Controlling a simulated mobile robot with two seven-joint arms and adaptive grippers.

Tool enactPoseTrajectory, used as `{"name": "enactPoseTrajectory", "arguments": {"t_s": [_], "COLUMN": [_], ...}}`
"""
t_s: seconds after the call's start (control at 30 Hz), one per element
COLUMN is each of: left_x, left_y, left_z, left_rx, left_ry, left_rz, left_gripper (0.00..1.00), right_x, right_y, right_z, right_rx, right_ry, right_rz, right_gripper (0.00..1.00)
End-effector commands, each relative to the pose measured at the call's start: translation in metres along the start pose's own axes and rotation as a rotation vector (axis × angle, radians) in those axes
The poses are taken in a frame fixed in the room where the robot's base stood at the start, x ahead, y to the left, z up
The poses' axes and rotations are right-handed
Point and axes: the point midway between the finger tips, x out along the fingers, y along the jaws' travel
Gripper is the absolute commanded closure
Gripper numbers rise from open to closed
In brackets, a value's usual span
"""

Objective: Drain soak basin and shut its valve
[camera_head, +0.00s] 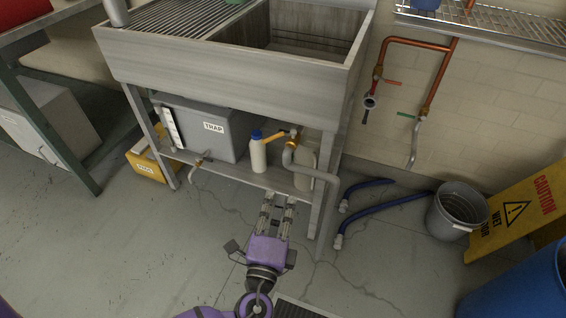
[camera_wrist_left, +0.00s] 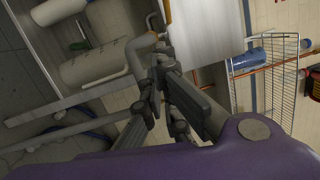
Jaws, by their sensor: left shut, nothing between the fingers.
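The grey soak basin (camera_head: 225,64) stands on legs at the top of the head view, its inside partly visible; I cannot tell whether it holds water. Below it, a brass valve (camera_head: 292,133) with a yellow-orange lever (camera_head: 274,137) sits above a bent grey drain pipe (camera_head: 322,177). The lever points left, towards a white bottle with a blue cap (camera_head: 258,152). My left gripper (camera_head: 278,200) is shut and empty, in front of the lower shelf, below the valve and apart from it. It also shows in the wrist view (camera_wrist_left: 158,92). My right gripper is not in view.
A grey TRAP box (camera_head: 205,128) stands on the shelf (camera_head: 235,174); a small tap (camera_head: 200,163) is at its front. Blue hoses (camera_head: 388,203), a grey bucket (camera_head: 457,208) and a yellow caution sign (camera_head: 515,212) are at right. The floor left of my gripper is clear.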

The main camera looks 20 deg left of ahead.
Motion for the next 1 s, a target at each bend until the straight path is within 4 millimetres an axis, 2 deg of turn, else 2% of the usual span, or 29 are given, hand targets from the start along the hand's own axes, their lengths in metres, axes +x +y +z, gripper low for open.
{"name": "enactPoseTrajectory", "arguments": {"t_s": [0.27,0.67,0.8,1.0], "left_x": [0.021,0.104,0.119,0.131], "left_y": [-0.014,-0.018,-0.019,-0.020], "left_z": [-0.004,-0.004,0.011,0.023], "left_rx": [0.040,0.041,0.043,0.039], "left_ry": [0.004,0.003,0.002,0.003], "left_rz": [-0.063,-0.061,-0.059,-0.058], "left_gripper": [1.00,1.00,1.00,1.00], "right_x": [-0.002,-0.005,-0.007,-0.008], "right_y": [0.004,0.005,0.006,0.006], "right_z": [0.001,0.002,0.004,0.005], "right_rx": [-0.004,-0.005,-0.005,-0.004], "right_ry": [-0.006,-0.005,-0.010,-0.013], "right_rz": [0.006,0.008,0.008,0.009], "right_gripper": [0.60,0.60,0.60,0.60]}}
